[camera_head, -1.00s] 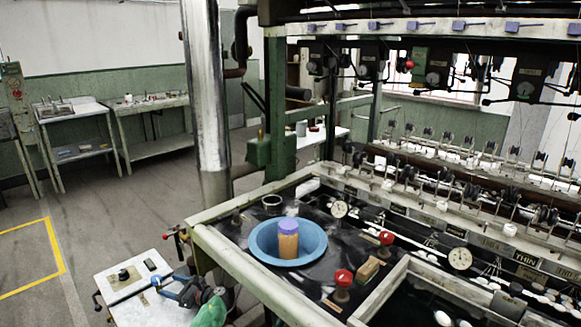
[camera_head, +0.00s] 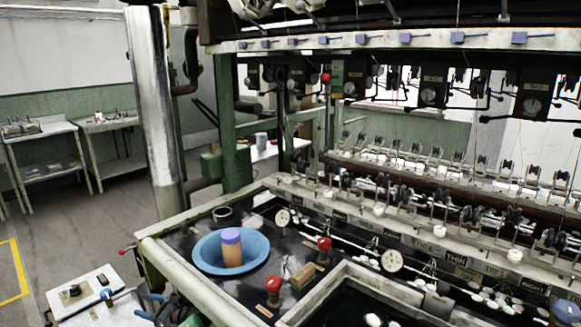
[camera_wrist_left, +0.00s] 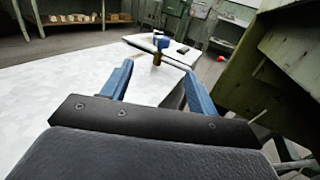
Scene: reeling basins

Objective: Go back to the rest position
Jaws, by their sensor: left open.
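My left gripper (camera_head: 152,302) is low in the head view, beside the small white table, partly cut off by the bottom edge. In the left wrist view its two blue fingers (camera_wrist_left: 158,72) stand apart with nothing held between them. Beyond the fingertips, a thin rod with a blue part (camera_wrist_left: 161,41) and a brassy part shows over the white table top (camera_wrist_left: 60,100); whether the fingers touch it I cannot tell. My right gripper is in neither view.
A blue basin (camera_head: 206,262) holding an orange container with a purple lid (camera_head: 231,236) sits on the dark bench top. Red knobs (camera_head: 273,285) stand beside it. The reeling machine (camera_head: 430,200) fills the right. Open floor (camera_head: 75,235) lies at left.

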